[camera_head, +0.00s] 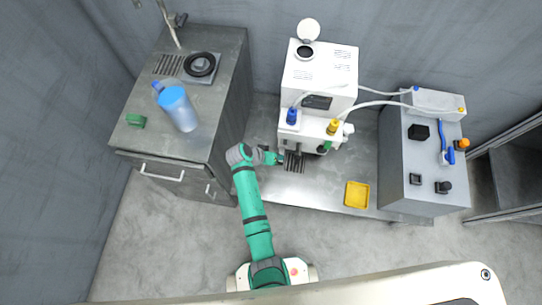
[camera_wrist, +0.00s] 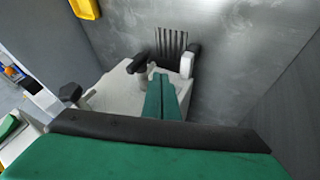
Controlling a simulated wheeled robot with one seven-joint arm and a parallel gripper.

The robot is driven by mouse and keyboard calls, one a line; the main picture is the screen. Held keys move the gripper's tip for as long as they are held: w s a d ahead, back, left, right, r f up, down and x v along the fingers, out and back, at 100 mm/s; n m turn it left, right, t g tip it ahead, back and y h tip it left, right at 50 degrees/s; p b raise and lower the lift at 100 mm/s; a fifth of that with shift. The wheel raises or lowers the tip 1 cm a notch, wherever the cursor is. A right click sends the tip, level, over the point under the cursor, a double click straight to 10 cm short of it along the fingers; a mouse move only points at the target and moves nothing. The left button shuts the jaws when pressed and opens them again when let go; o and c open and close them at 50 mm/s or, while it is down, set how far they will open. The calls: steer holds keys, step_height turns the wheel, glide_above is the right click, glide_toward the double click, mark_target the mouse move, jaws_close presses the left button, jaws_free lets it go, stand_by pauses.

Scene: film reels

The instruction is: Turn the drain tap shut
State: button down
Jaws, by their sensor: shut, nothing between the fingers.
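The white machine (camera_head: 318,75) stands on the metal bench at the back, with a blue knob (camera_head: 292,116) and a yellow knob (camera_head: 333,126) on its front. In the wrist view, a black lever (camera_wrist: 138,63) sticks out from the white body near a drain grate (camera_wrist: 171,40); it looks like the drain tap. My gripper (camera_wrist: 161,78) is shut and empty, its green fingers just right of the lever. I cannot tell whether they touch. In the head view, my gripper (camera_head: 281,158) is beside the grate (camera_head: 294,162), and the lever is not clear.
A yellow tray (camera_head: 357,195) lies on the bench at the right. A grey cabinet (camera_head: 160,135) with a blue-lidded jug (camera_head: 178,108) stands left of my arm. A grey control unit (camera_head: 425,165) stands at the right. White hoses (camera_head: 380,103) link it to the machine.

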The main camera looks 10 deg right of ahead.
mark_target(297, 159)
steer(key=shift+s+d+f, duration=0.1)
steer(key=shift+d+f, duration=0.2)
steer(key=shift+d, duration=0.55)
steer(key=shift+s+d+f, duration=0.1)
steer(key=shift+d+f, duration=0.15)
steer(key=shift+d, duration=0.55)
steer(key=shift+s+d+f, duration=0.1)
steer(key=shift+d+f, duration=0.2)
steer(key=shift+d, duration=0.55)
